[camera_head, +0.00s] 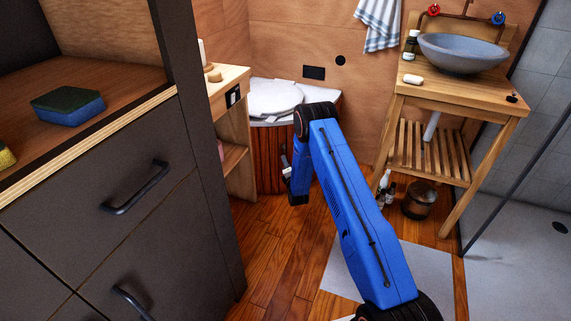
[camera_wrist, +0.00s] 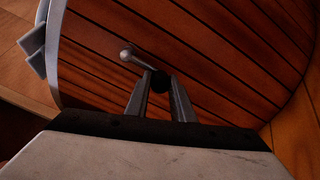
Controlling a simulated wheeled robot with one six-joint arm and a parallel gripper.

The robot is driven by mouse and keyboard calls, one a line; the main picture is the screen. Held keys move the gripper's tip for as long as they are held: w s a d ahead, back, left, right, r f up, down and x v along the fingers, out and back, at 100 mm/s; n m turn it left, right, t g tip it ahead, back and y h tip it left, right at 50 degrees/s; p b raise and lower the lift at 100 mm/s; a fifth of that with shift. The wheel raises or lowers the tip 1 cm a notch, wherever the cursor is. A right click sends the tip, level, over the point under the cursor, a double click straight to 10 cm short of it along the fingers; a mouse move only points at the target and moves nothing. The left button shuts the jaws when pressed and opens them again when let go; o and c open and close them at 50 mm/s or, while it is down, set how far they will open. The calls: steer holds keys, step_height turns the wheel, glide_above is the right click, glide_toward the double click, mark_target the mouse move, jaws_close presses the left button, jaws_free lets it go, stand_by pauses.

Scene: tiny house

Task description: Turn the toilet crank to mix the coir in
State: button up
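The toilet (camera_head: 272,155) stands against the back wall, with a dark slatted wood body and a white lid (camera_head: 274,98). Its slats fill most of the wrist view (camera_wrist: 225,60). The crank (camera_wrist: 140,61) is a short metal arm with a pale round knob at its upper left end and a dark hub at the other. My gripper (camera_wrist: 164,78) faces the slats, its two fingers apart, with the dark hub showing between or just beyond their tips. I see no clear grip on it. In the head view my gripper (camera_head: 287,168) is small and partly hidden by my blue arm.
A dark drawer cabinet (camera_head: 120,200) fills the left, with a sponge (camera_head: 68,106) in the shelf above. A wooden stand (camera_head: 236,135) is beside the toilet. A washstand (camera_head: 462,95) with a grey basin is at right. Bottles and a jar (camera_head: 418,201) are on the floor.

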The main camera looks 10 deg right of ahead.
steer(key=o, duration=0.4)
steer(key=shift+s, duration=0.1)
steer(key=s, duration=1.7)
steer(key=shift+s+a, duration=0.15)
